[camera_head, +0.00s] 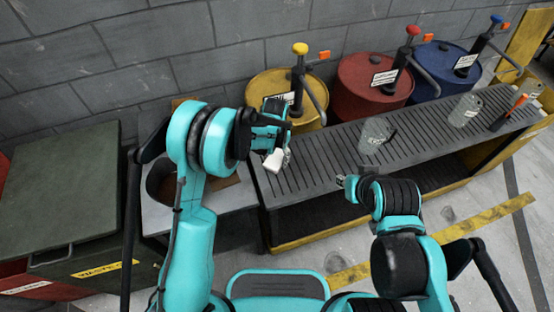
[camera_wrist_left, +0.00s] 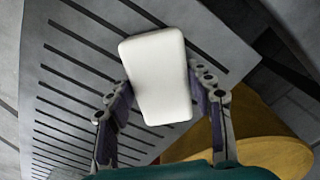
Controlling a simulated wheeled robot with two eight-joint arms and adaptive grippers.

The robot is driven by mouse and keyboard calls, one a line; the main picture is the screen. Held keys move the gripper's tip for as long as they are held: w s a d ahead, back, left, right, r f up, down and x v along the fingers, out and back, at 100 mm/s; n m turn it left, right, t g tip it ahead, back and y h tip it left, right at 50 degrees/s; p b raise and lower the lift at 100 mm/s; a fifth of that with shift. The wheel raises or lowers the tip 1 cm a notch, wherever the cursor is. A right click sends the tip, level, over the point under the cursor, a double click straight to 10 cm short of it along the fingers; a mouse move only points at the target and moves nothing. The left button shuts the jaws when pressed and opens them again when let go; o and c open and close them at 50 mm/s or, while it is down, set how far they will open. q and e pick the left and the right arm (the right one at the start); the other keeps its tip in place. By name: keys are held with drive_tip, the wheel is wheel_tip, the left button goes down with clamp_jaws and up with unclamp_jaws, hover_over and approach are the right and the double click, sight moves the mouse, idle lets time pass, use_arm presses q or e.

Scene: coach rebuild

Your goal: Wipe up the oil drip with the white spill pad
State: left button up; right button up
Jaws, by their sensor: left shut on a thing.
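The white spill pad (camera_head: 276,162) is held in my left gripper (camera_head: 272,136), above the left end of the slatted grey bench top (camera_head: 326,166). In the left wrist view the pad (camera_wrist_left: 158,72) is a rounded white block between the two fingers, with the slats behind it. I cannot make out an oil drip on the slats in either view; the arm and pad hide part of the left end. My right gripper (camera_head: 346,183) is near the bench's front edge, mostly hidden behind its own arm, and its fingers are not clear.
Yellow (camera_head: 262,91), red (camera_head: 355,88) and blue (camera_head: 438,66) drums with pumps stand behind the bench. Clear jugs (camera_head: 374,136) (camera_head: 465,109) stand on the slats. A green waste bin (camera_head: 70,190) is at left. Grey stains (camera_head: 334,262) mark the floor.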

use_arm(q)
wheel_tip(320, 180, up, 4)
drive_tip(key=shift+r+p, duration=0.15)
drive_tip(key=shift+p, duration=0.95)
drive_tip(key=shift+w+r+p, duration=0.1)
drive_tip(key=shift+r+p, duration=0.35)
drive_tip(key=shift+r, duration=0.2)
drive_tip(key=shift+r+p, duration=0.75)
drive_tip(key=shift+r, duration=0.55)
drive_tip(key=shift+a, duration=0.1)
